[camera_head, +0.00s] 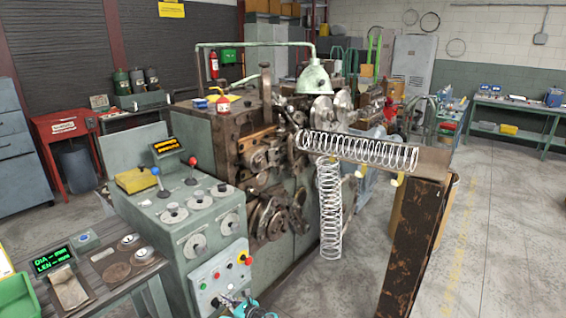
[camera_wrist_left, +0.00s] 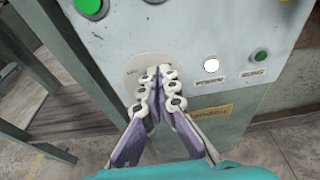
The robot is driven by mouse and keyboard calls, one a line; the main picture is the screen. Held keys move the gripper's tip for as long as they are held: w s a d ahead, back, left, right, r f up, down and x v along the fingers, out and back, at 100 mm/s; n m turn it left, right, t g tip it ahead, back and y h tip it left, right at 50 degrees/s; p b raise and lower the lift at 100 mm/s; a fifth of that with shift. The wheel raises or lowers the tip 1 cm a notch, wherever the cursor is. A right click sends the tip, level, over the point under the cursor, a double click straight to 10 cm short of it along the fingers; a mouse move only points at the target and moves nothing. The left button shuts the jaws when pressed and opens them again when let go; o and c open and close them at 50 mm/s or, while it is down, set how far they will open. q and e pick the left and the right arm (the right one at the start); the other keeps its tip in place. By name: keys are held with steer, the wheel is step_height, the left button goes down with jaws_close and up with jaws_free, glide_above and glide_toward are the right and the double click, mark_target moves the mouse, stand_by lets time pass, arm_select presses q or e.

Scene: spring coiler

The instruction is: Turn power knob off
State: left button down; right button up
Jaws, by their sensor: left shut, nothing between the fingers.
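The grey-green coiler control cabinet (camera_head: 180,235) stands at the left of the head view. Its lower front panel (camera_head: 210,283) carries small buttons and a red knob on a yellow base (camera_head: 248,261). My left gripper (camera_head: 240,303) is at the panel's lower edge. In the left wrist view my left gripper (camera_wrist_left: 158,78) is shut and empty, with its fingertips together in front of a round pale dial plate (camera_wrist_left: 136,68) with a small, unclear label. The fingers cover the plate's middle, so any power knob there and its setting are hidden. I cannot tell whether they touch. My right gripper is not in view.
In the left wrist view a white light (camera_wrist_left: 211,65) and a green button (camera_wrist_left: 262,56) sit right of the plate, with a larger green button (camera_wrist_left: 90,6) above left. A bench (camera_head: 118,272) stands left of the cabinet. Coiled springs (camera_head: 362,150) lie on a rack at the right.

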arm_select(q)
steer(key=shift+s+f, duration=0.2)
steer(key=shift+f, duration=0.15)
stand_by(0.7)
steer(key=shift+s+a, duration=0.2)
steer(key=shift+a, duration=0.05)
steer(key=shift+s+a+r, duration=0.1)
steer(key=shift+s+a, duration=0.15)
steer(key=shift+s, duration=0.1)
steer(key=shift+s+a, duration=0.2)
steer(key=shift+s, duration=0.1)
steer(key=shift+s+a, duration=0.1)
steer(key=shift+r, duration=0.15)
stand_by(0.3)
